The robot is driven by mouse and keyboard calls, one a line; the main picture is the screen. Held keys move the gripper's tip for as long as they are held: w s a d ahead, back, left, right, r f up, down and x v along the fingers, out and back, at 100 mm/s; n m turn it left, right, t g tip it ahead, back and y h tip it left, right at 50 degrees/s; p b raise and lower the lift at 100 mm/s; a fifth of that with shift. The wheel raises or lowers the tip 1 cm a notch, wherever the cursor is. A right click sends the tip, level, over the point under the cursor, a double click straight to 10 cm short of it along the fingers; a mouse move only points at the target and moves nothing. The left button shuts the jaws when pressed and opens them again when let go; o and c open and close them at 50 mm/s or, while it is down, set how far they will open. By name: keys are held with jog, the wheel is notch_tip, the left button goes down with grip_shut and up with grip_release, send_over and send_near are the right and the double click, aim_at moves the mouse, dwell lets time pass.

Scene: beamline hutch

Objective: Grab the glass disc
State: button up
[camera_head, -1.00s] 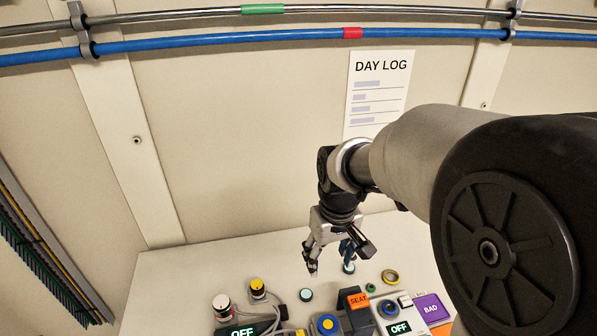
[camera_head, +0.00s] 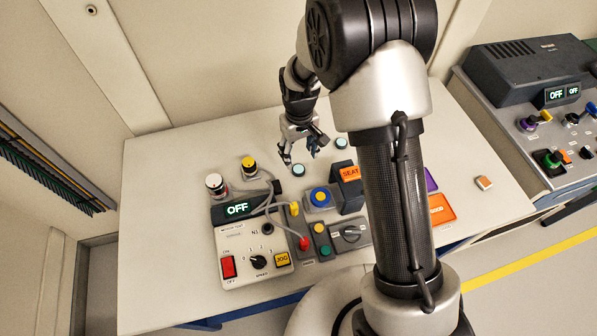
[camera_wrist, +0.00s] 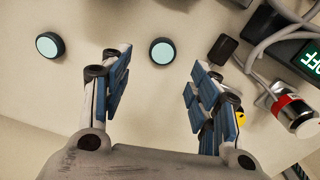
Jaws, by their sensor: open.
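Two small round discs with pale teal faces and dark rims lie on the pale tabletop. In the head view one (camera_head: 298,170) is just below my gripper (camera_head: 301,156), and another (camera_head: 341,115) lies farther back, right of the gripper. In the wrist view, one disc (camera_wrist: 162,52) shows between the open fingers of my gripper (camera_wrist: 160,66), and a second disc (camera_wrist: 49,46) lies left of them. I cannot tell by looks which is glass. The fingers are apart, empty and above the table; they touch neither disc.
A block marked SEAT (camera_head: 350,173) is close on the right. The table's back left (camera_head: 190,150) is clear.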

aim_at(299, 169)
jog(key=f+b, duration=0.1)
jog(key=f, duration=0.2)
jog(key=f+b, duration=0.1)
jog(key=f, duration=0.2)
jog(key=shift+s+a+f, duration=0.1)
jog(key=shift+s+f, duration=0.1)
jog(key=shift+f, duration=0.15)
jog(key=shift+r, duration=0.1)
jog(key=shift+c, duration=0.5)
jog(key=c, duration=0.9)
